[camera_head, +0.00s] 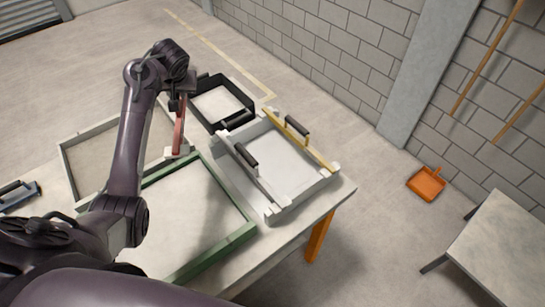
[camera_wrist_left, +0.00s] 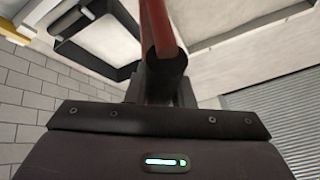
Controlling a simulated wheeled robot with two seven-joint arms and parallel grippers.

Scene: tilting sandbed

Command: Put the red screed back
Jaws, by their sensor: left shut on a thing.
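The red screed (camera_head: 179,132) is a long narrow bar, seen nearly end-on below my left gripper (camera_head: 184,88) in the head view. My left gripper is shut on its dark handle. In the left wrist view the red bar (camera_wrist_left: 158,22) runs up from the black handle (camera_wrist_left: 166,66) between the jaws. In the head view the screed's near end lies by a pale block near the back corner of the green frame; whether they touch I cannot tell. My right gripper is not in view.
A grey bed (camera_head: 274,190) carries a grey screed (camera_head: 258,177) and a yellow screed (camera_head: 318,153), both with black handles. A black-rimmed tray (camera_head: 247,98) stands behind. A green frame (camera_head: 233,240) and a grey frame (camera_head: 70,167) are nearer. An orange dustpan (camera_head: 427,184) lies on the floor.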

